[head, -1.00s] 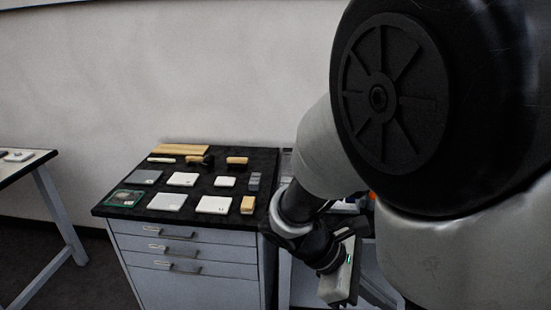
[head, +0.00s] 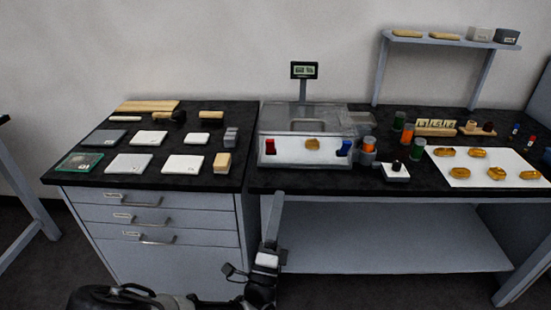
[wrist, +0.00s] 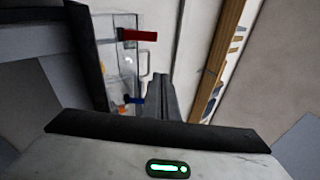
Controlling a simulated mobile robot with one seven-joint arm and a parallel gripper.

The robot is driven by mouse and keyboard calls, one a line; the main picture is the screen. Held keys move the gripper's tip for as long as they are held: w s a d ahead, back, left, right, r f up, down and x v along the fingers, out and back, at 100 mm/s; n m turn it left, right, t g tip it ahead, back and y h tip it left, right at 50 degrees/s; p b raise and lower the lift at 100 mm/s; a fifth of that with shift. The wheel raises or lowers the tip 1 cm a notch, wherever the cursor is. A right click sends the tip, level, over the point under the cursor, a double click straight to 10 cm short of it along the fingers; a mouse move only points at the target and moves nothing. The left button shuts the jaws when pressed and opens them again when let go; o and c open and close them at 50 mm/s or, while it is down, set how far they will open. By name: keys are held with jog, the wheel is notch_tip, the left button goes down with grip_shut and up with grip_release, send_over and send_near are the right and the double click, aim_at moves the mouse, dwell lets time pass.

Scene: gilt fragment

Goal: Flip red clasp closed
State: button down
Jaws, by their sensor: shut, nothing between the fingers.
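The red clasp (head: 270,146) is at the left end of the front of a grey and white box (head: 300,165) on the bench. In the wrist view the red clasp (wrist: 138,35) sticks out sideways past the edge of the clear box wall; its exact angle is hard to tell. A blue clasp (head: 344,148) is at the right end of the same front, and it shows in the wrist view (wrist: 135,99). My gripper (head: 271,207) is shut and empty, below and in front of the bench edge, apart from the red clasp.
Orange and green jars (head: 408,134) and a white sheet (head: 485,168) with amber pieces lie to the right. A drawer cabinet (head: 150,225) with white tiles stands left. A low shelf (head: 390,240) lies under the bench. A small display (head: 304,71) rises behind the box.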

aim_at(269, 143)
jog(key=a+n+y, duration=0.1)
jog(key=a+f+n+y, duration=0.1)
jog(key=n+y, duration=0.1)
jog(key=a+f+n+t+y, duration=0.1)
jog(key=y, duration=0.1)
jog(key=shift+w, duration=0.3)
jog(key=b+x, duration=0.2)
jog(key=x, duration=1.2)
